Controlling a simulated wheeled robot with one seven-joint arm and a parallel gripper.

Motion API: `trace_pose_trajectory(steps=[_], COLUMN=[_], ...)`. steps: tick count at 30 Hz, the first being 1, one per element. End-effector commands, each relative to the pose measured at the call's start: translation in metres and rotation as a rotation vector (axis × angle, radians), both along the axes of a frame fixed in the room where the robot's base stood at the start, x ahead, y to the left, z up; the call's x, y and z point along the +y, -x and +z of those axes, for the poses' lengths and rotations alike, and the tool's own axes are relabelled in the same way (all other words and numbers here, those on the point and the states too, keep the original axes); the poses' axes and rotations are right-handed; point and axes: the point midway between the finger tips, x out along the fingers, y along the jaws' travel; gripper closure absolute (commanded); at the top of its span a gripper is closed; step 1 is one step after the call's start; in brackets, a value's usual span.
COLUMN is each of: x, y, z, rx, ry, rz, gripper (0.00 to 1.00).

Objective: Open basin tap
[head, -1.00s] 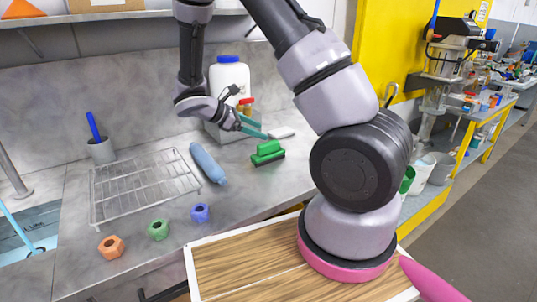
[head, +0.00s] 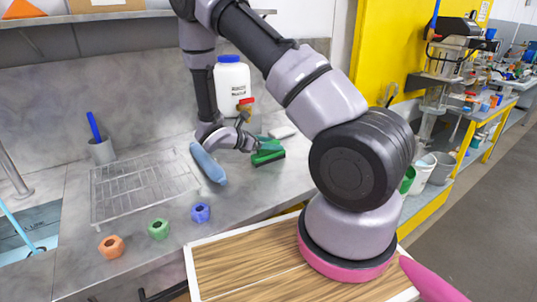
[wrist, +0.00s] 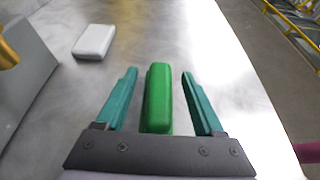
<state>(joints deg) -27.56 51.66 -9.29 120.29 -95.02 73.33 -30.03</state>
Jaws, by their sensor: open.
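A white container (head: 231,82) with a blue lid stands at the back of the counter. Its brass tap has a red handle (head: 246,101); the tap's brass end (wrist: 7,54) shows at the left edge of the wrist view. A sink basin (head: 28,228) lies at the far left, with a grey pipe (head: 14,174) rising behind it; no handle shows on that pipe. My gripper (wrist: 160,82) is open, its teal fingers on either side of a green brush (wrist: 158,98) with a gap on each side. In the head view the gripper is low behind the green brush (head: 267,155).
A white block (wrist: 94,41) lies beyond the gripper, beside a grey box (wrist: 20,75).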

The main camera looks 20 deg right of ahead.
Motion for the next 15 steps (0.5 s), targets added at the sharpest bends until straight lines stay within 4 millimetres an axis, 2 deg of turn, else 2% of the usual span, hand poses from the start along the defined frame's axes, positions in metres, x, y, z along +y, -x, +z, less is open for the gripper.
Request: trace_pose_trajectory(steps=[1, 5, 13, 15], x=[-0.008, -0.019, -0.021, -0.021], y=[-0.001, -0.004, -0.004, -0.004], z=[-0.003, -0.008, -0.009, -0.009], rx=[0.003, 0.000, 0.000, 0.000], ry=[0.002, 0.001, 0.000, 0.000], rz=[-0.002, -0.001, 0.000, 0.000], gripper=[0.30, 0.30, 0.30, 0.57])
